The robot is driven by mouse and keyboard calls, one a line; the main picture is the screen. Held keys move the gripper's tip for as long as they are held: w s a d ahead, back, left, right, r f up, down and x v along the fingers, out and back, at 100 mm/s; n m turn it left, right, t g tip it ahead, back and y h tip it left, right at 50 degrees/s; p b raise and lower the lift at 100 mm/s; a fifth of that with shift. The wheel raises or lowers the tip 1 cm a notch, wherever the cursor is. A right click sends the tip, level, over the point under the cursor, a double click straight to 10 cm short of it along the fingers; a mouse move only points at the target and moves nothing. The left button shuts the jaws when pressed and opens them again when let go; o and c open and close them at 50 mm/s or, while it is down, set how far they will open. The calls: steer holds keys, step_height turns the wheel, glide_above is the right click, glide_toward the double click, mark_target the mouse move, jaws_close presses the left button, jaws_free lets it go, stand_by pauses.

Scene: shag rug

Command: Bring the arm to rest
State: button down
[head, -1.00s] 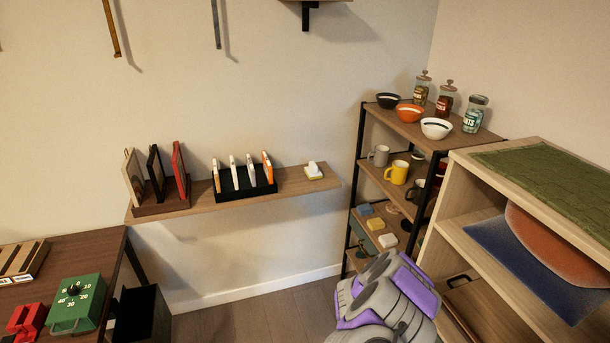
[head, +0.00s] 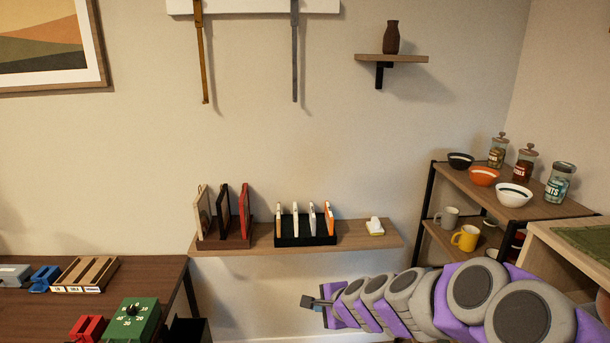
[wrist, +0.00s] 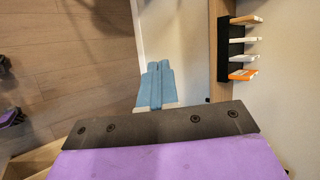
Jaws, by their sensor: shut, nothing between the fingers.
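My arm (head: 460,300) reaches in from the lower right of the head view, grey and purple, stretched leftward below the wall shelf. My gripper (head: 308,301) is at its left end, small and dark in that view. In the wrist view the two blue fingers of my gripper (wrist: 155,84) lie side by side, shut and empty. They touch nothing that I can see.
A shelf unit with bowls (head: 514,194) and mugs stands at right.

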steer(key=s+a+r+n+g, duration=0.1)
steer(key=s+r+n+g, duration=0.3)
steer(key=s, duration=0.6)
steer(key=s+r+n+g, duration=0.1)
steer(key=s+n, duration=0.5)
steer(key=s, duration=0.5)
steer(key=s+d+n+g+h, duration=0.2)
steer(key=s+d, duration=0.3)
steer(key=s, duration=0.5)
steer(key=s+d+n+g+h, duration=0.2)
steer(key=s+d, duration=0.4)
steer(key=s, duration=0.4)
steer(key=shift+d+n+g+h, duration=0.15)
steer(key=shift+n+g+h, duration=0.15)
steer(key=shift+h, duration=0.5)
steer(key=shift+d, duration=0.2)
